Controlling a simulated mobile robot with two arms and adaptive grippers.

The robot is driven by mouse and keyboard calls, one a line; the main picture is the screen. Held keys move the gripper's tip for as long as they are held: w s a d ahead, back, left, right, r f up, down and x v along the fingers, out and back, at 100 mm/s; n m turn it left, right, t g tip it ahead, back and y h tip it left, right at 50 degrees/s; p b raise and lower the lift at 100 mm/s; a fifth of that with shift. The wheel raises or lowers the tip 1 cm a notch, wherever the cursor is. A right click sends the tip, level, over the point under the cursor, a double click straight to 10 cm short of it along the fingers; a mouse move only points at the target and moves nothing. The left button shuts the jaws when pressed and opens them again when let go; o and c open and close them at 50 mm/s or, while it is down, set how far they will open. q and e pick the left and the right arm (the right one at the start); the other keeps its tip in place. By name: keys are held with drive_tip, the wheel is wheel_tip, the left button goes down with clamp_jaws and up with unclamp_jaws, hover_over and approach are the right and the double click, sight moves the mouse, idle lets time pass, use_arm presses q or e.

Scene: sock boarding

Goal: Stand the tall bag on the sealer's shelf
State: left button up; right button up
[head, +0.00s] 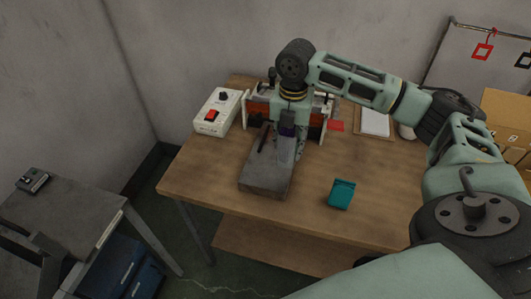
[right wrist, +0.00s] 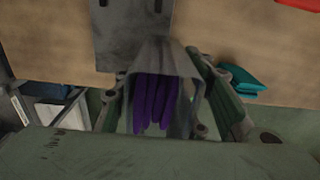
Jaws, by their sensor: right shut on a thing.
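The tall bag is clear grey with purple contents; in the right wrist view (right wrist: 154,97) it stands between my fingers. In the head view the bag (head: 287,147) is partly hidden by my right gripper (head: 290,138), which points down and is shut on it. The sealer (head: 258,111) has a red-orange front and sits at the back of the table, partly behind my arm. Its grey shelf (head: 262,182) lies in front, below the bag. I cannot tell whether the bag's base touches the shelf. My left gripper is not in view.
A white box with a red switch (head: 211,115) stands left of the sealer. A teal packet (head: 341,194) lies right of the shelf. A white pad (head: 375,121) and cardboard boxes (head: 507,112) are further right. The table (head: 210,165) is bare at its front left.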

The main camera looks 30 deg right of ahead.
drive_tip(key=w+a+f, duration=0.1)
drive_tip(key=f, duration=0.1)
drive_tip(key=w+a+f+p, duration=0.1)
drive_tip(key=a+f, duration=0.1)
drive_tip(key=w+a+f+p, duration=0.1)
drive_tip(key=w+f, duration=0.1)
drive_tip(key=f, duration=0.1)
drive_tip(key=shift+a, duration=0.2)
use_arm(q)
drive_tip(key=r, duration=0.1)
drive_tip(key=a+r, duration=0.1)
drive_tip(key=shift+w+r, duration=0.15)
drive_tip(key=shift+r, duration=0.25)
use_arm(e)
drive_tip(key=shift+f, duration=0.3)
drive_tip(key=shift+f, duration=0.1)
drive_tip(key=o, duration=1.1)
